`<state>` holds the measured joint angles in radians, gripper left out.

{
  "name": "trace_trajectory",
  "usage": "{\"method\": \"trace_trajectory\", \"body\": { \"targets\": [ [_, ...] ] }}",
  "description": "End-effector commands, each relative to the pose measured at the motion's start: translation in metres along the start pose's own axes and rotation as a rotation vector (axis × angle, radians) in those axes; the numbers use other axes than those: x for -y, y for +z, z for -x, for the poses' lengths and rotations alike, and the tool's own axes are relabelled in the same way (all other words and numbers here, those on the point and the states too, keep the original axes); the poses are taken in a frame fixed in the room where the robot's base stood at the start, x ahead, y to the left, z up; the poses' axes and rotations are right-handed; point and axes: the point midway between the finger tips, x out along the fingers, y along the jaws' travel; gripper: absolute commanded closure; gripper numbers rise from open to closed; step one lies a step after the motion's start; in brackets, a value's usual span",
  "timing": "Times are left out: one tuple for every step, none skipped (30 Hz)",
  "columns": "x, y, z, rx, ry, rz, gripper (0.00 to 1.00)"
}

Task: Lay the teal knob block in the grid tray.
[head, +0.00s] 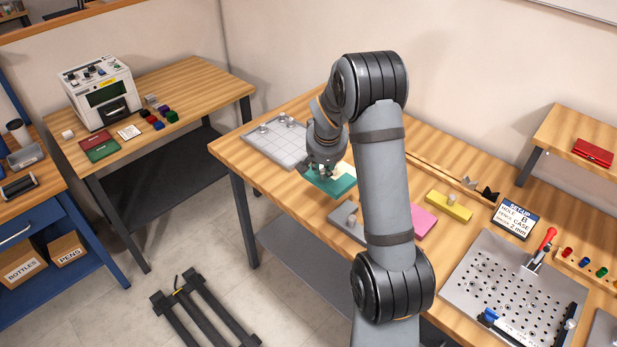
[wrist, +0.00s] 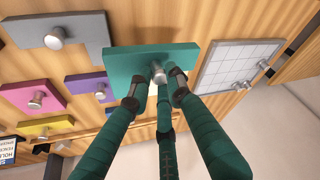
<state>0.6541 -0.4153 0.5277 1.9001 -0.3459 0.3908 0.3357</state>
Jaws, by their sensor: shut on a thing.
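The teal knob block (head: 338,186) is a flat plate with a metal knob; it also shows in the wrist view (wrist: 125,62). My gripper (head: 323,172) is shut on its knob, with the fingertips on either side of it in the wrist view (wrist: 160,78). The block looks held above the table, close to the tray. The grid tray (head: 268,150) is pale grey with a square grid and lies at the table's far left end. In the wrist view the tray (wrist: 228,62) is right of the block, apart from it in the picture.
Several metal knobs (head: 284,118) stand at the tray's far side. Grey (head: 345,215), pink (head: 424,220) and yellow (head: 449,205) knob blocks lie on the table; a purple one (wrist: 88,85) shows in the wrist view. A perforated plate (head: 515,290) is at right.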

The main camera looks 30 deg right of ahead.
Motion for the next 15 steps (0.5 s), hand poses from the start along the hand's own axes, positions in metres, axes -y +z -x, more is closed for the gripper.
{"method": "trace_trajectory", "body": {
  "targets": [
    [-0.013, -0.002, 0.006, -0.004, 0.001, -0.005, 1.0],
    [-0.019, -0.001, 0.01, -0.003, 0.001, -0.004, 1.0],
    [-0.026, -0.002, 0.016, -0.004, 0.0, -0.006, 1.0],
    [-0.032, -0.002, 0.019, -0.004, 0.001, -0.004, 1.0],
    [-0.037, -0.002, 0.022, -0.003, 0.001, -0.004, 1.0],
    [-0.043, -0.003, 0.026, -0.003, 0.001, -0.003, 1.0],
    [-0.047, -0.002, 0.029, -0.002, 0.0, -0.002, 1.0],
    [-0.051, -0.003, 0.031, -0.003, 0.0, -0.002, 1.0],
    [-0.055, -0.004, 0.034, -0.002, 0.001, -0.002, 1.0],
    [-0.058, -0.004, 0.037, -0.001, 0.001, -0.001, 1.0],
    [-0.06, -0.004, 0.04, -0.002, 0.001, 0.0, 1.0],
    [-0.062, -0.006, 0.044, -0.002, 0.001, 0.001, 1.0],
    [-0.064, -0.007, 0.048, -0.002, 0.0, 0.001, 1.0],
    [-0.065, -0.009, 0.052, -0.002, 0.0, 0.0, 1.0],
    [-0.066, -0.011, 0.058, -0.002, 0.0, 0.001, 1.0]
  ]
}}
